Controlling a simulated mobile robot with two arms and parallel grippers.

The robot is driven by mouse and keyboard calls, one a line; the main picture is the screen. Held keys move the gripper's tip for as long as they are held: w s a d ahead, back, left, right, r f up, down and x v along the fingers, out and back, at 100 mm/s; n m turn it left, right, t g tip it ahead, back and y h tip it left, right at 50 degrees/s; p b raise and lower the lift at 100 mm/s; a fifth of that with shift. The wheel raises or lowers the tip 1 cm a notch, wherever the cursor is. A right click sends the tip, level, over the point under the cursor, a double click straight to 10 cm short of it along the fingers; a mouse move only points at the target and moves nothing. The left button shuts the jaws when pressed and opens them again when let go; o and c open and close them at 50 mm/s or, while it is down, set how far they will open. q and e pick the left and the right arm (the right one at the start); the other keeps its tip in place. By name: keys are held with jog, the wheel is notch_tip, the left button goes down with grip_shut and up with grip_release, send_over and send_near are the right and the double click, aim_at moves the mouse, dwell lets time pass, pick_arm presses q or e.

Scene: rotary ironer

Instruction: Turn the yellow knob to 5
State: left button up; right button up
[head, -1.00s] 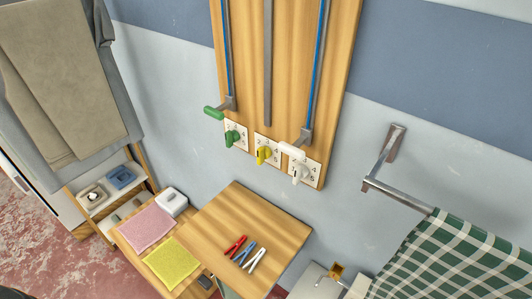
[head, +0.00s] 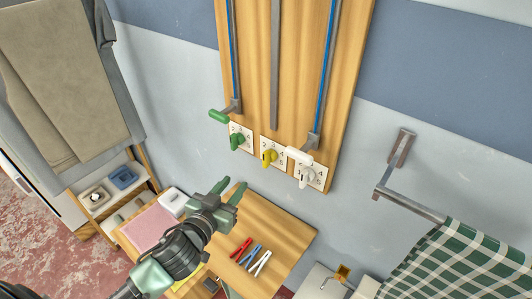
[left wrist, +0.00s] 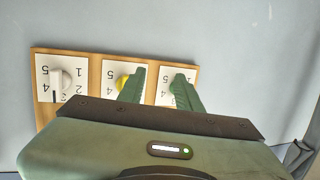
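The yellow knob (head: 269,157) sits on a white numbered plate, in the middle of three on the wooden wall board. In the left wrist view the yellow knob (left wrist: 122,82) is partly hidden behind one finger. I cannot read its setting. My left gripper (head: 229,187) is open and empty, below and left of the yellow knob in the head view and apart from it. Its two fingers (left wrist: 159,76) are spread in the left wrist view. My right gripper is in neither view.
The green knob (head: 237,141) is left of the yellow one, the white knob (head: 307,177) right. A green lever (head: 219,116) and a white lever (head: 299,155) stick out above. Below is a wooden table (head: 285,223) with red, blue and white pegs. A towel rail (head: 405,198) is at right.

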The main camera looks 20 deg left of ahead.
aim_at(264, 157)
pick_arm(q)
jog(key=w+d+r+m+h, duration=0.1)
jog(key=w+d+r, duration=0.1)
jog(key=w+d+r+m+t+h+p, duration=0.1)
jog(key=w+d+r+h, duration=0.1)
jog(key=w, duration=0.1)
jog(key=w+d+r+h+p, duration=0.1)
jog(key=w+d, duration=0.1)
jog(key=w, duration=0.1)
jog(key=shift+r+m+h, duration=0.4)
jog(key=shift+w+d+p, duration=0.2)
jog(key=shift+w+p, duration=0.15)
jog(key=shift+w, duration=0.05)
jog(key=shift+f, duration=0.1)
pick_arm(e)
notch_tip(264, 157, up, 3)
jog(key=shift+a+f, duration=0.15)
pick_arm(q)
grip_shut()
jog(key=shift+f, duration=0.1)
